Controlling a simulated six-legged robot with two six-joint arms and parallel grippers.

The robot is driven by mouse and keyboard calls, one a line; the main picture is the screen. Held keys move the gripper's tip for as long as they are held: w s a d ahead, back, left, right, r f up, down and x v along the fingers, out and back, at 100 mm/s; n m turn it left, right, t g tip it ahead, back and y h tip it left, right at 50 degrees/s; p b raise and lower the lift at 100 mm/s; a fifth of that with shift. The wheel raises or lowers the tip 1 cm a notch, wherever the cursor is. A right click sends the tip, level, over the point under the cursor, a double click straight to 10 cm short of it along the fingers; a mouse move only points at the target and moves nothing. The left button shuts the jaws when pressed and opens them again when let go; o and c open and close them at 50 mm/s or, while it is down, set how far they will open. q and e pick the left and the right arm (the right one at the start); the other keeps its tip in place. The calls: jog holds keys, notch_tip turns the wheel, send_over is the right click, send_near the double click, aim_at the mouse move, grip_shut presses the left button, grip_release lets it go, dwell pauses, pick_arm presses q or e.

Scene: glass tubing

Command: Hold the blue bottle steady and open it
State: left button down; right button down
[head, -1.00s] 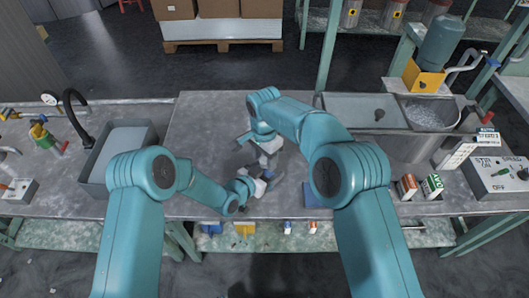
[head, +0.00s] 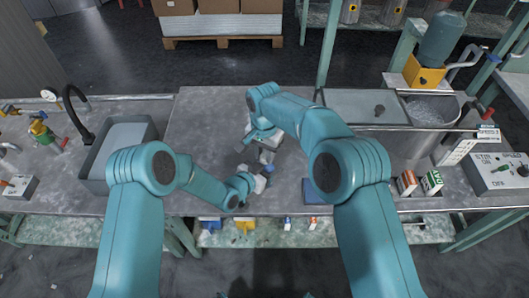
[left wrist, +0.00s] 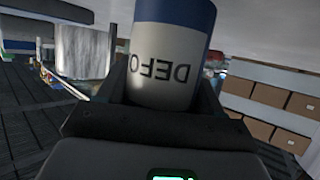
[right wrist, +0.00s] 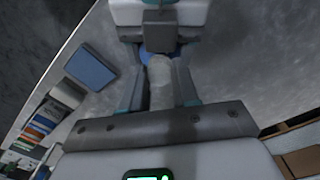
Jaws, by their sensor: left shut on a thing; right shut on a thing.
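The blue bottle (left wrist: 172,25) shows close up in the left wrist view, with a white label band whose dark letters read upside down. My left gripper (head: 266,171) is shut around its body. In the right wrist view, my right gripper (right wrist: 160,88) is shut on a pale, whitish cap-like piece (right wrist: 160,75). A bit of blue (right wrist: 178,52) shows just beyond that piece, in front of my left gripper. In the head view the two grippers meet over the front middle of the bench, and they hide most of the bottle. Whether the cap is apart from the bottle I cannot tell.
The bench (head: 205,120) is clear around my grippers. A blue flat pad (head: 314,190) lies right of them near the front edge. A sink (head: 122,140) is at left, a water basin (head: 425,110) at right. Small cartons (head: 408,184) and a control box (head: 495,172) stand at right.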

jog(key=c, duration=0.8)
grip_release()
jog(key=shift+c, duration=0.2)
notch_tip(320, 180, up, 4)
jog(key=shift+r, duration=0.25)
jog(key=shift+c, duration=0.2)
notch_tip(320, 180, up, 3)
jog(key=m, duration=0.3)
jog(key=shift+r, duration=0.1)
notch_tip(320, 180, down, 8)
jog(key=shift+r, duration=0.1)
